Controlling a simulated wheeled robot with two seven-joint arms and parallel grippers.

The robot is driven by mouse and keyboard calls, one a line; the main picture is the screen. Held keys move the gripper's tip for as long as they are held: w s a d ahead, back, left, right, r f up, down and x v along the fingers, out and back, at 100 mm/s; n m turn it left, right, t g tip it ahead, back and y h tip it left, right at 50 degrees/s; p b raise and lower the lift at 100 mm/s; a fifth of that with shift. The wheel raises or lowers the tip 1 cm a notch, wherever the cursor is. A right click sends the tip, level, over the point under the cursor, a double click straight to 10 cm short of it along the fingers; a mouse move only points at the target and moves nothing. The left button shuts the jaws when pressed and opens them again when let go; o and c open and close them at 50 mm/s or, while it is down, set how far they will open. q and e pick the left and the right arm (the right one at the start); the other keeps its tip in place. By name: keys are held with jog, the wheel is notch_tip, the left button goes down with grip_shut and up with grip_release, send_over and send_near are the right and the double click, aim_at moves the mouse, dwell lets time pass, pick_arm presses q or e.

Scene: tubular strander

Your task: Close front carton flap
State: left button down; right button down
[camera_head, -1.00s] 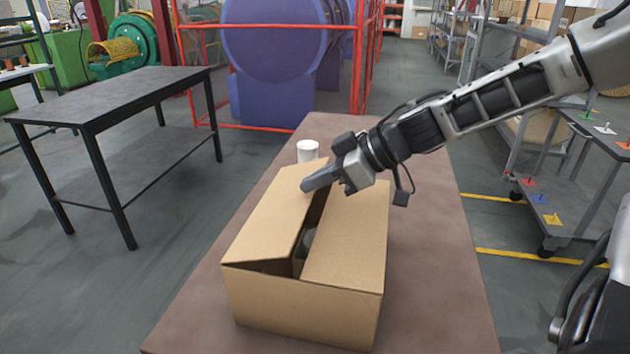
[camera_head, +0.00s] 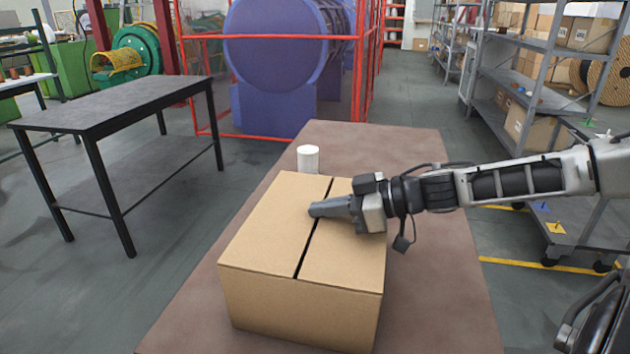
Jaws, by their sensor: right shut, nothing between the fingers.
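A brown cardboard carton (camera_head: 300,308) stands on the brown table (camera_head: 440,290). Its left top flap (camera_head: 268,222) and right top flap (camera_head: 338,262) lie about flat, with a narrow dark slit between them. The inside of the carton is hidden. My right gripper (camera_head: 318,209) comes in from the right and is shut and empty. Its tip is at the slit, on or just above the top of the carton; I cannot tell whether it touches. My left gripper is not in view.
A white cylinder (camera_head: 308,158) stands on the table behind the carton. A dark table (camera_head: 125,100) is at the left. A red frame and purple machine (camera_head: 285,50) are behind. Shelves and a cart (camera_head: 580,225) are at the right. The brown table is clear right of the carton.

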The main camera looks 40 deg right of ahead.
jog(key=shift+r+p, duration=0.75)
jog(key=shift+p, duration=0.05)
